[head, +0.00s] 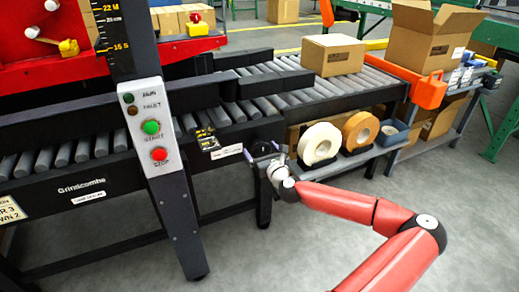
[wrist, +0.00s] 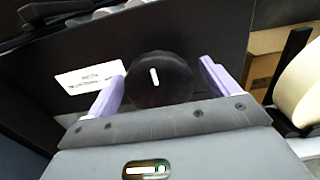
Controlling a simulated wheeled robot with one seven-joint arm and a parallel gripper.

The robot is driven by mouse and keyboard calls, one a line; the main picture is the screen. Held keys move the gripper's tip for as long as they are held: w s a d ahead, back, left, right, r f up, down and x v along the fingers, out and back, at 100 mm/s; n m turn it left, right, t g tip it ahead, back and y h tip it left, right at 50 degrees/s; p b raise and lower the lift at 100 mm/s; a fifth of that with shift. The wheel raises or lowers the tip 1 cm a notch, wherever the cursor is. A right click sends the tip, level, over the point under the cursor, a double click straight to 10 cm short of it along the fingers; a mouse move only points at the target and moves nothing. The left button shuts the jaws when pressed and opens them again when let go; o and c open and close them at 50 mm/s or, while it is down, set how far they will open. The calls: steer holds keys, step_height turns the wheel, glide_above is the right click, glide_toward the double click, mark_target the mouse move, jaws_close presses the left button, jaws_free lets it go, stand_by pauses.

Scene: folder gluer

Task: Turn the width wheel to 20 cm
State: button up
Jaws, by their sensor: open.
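The width wheel (wrist: 160,80) is a round black knob with a short white mark, seen face-on in the wrist view. The mark points near the top, tilted slightly left. In the head view the wheel (head: 262,148) is small and dark on the side of the conveyor frame, partly behind my gripper. My gripper (wrist: 163,88) is open, with one purple finger on each side of the wheel and visible gaps between. In the head view my gripper (head: 264,160) is in front of the wheel. A vertical scale (head: 113,30) with yellow marks stands on the column at upper left.
A control panel (head: 149,127) with green and red buttons is left of the wheel. Two tape rolls (head: 320,144) sit on a low shelf to the right. A closed carton (head: 333,55) rests on the rollers. A white label (wrist: 88,78) is beside the wheel. Open floor lies in front.

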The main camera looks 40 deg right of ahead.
steer(key=shift+w+d, duration=0.15)
steer(key=shift+w, duration=0.45)
steer(key=c, duration=1)
steer(key=shift+n, duration=0.4)
